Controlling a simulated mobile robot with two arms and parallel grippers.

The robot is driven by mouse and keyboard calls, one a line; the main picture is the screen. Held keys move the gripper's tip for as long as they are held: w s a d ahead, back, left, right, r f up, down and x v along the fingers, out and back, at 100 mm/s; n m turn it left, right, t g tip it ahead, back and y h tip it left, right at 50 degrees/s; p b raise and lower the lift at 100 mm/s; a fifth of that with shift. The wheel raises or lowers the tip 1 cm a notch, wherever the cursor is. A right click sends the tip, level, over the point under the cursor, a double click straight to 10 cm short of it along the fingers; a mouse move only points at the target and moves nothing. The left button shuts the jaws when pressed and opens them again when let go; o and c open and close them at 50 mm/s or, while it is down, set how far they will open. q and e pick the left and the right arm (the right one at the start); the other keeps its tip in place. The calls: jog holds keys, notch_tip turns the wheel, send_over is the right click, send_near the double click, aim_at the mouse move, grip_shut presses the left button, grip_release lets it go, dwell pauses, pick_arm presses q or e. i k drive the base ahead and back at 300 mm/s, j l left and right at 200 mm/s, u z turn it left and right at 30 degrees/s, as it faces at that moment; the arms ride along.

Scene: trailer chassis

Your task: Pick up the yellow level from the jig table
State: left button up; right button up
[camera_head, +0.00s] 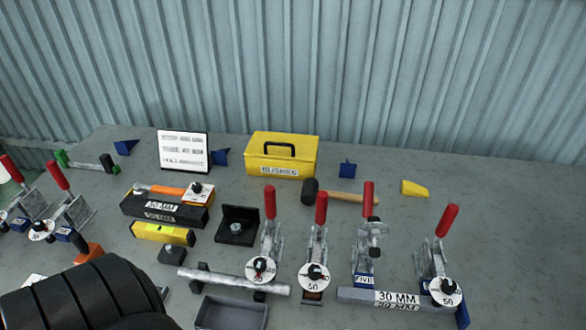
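The yellow level (163,233) is a short yellow bar with a vial window. A large black rounded shape, which may be part of my arm, fills the lower left corner, nearer the camera than the level. Neither gripper's fingertips show in the head view.
Red-handled toggle clamps (318,250) stand across the front right, and others (70,205) at the left. A yellow toolbox (282,155), a sign (183,151) and a mallet (340,197) are farther back. A grey tray (230,314) is at the front edge.

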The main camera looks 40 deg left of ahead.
aim_at(173, 236)
jog(key=u, duration=2.3)
jog(key=i+j, duration=0.1)
jog(key=j, duration=0.9)
jog(key=i, duration=0.05)
